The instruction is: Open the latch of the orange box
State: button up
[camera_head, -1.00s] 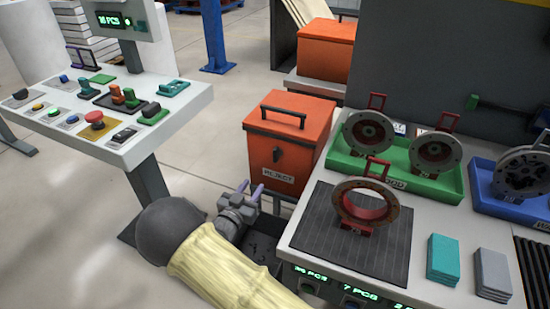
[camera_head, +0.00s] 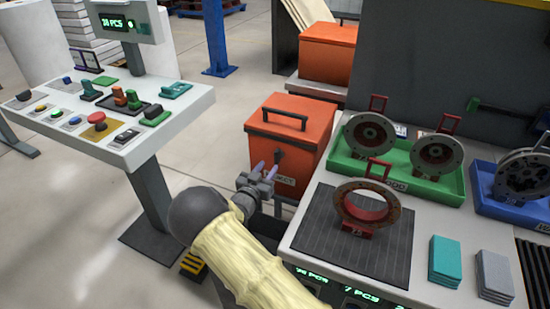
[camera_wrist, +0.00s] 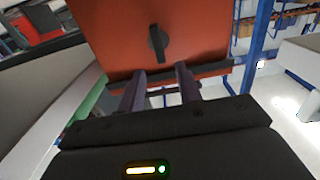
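The orange box (camera_head: 300,128) stands between the control desk and the worktable in the head view, with a dark handle on its lid and a label partly hidden by my gripper. Its dark latch (camera_head: 278,153) is on the front face. In the wrist view the orange box (camera_wrist: 190,25) fills the top, and the latch (camera_wrist: 157,43) hangs roughly upright beyond the fingertips. My gripper (camera_head: 266,168) is just in front of the box, slightly below the latch. In the wrist view my gripper (camera_wrist: 160,76) is open and empty, its fingers apart, with the latch ahead between their lines.
The worktable (camera_head: 340,262) is close on the right, holding a ring-shaped part (camera_head: 366,205) on a dark mat and a green tray (camera_head: 405,178). The control desk (camera_head: 110,125) is on the left. Another orange box (camera_head: 327,52) stands behind. Open floor lies between desk and box.

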aim_at(276, 156)
jog(key=x, duration=0.7)
jog(key=shift+w+f, duration=0.1)
grip_shut()
